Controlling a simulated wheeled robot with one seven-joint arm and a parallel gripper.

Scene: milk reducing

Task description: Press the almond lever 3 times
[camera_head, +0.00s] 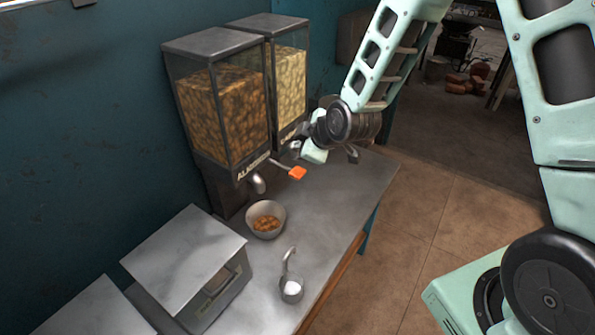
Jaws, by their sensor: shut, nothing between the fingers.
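The almond dispenser (222,110) stands at the back left of the metal counter, with brown almonds behind its clear front and a label reading "ALMO…", partly cut off. Its lever (297,173) has an orange tip on a thin metal rod that sticks out from the front right. My gripper (299,147) is shut and empty, just above and behind the orange tip, in front of the second dispenser. The fingertips are small and dark here, and I cannot tell whether they touch anything. A grey bowl (279,222) with some almonds in it sits near the dispenser's spout (258,184).
A second dispenser (290,84) with pale contents stands right behind the almond one. A small metal cup (291,288) with white contents and an upright handle stands in front of the bowl. The counter (345,205) is clear at right.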

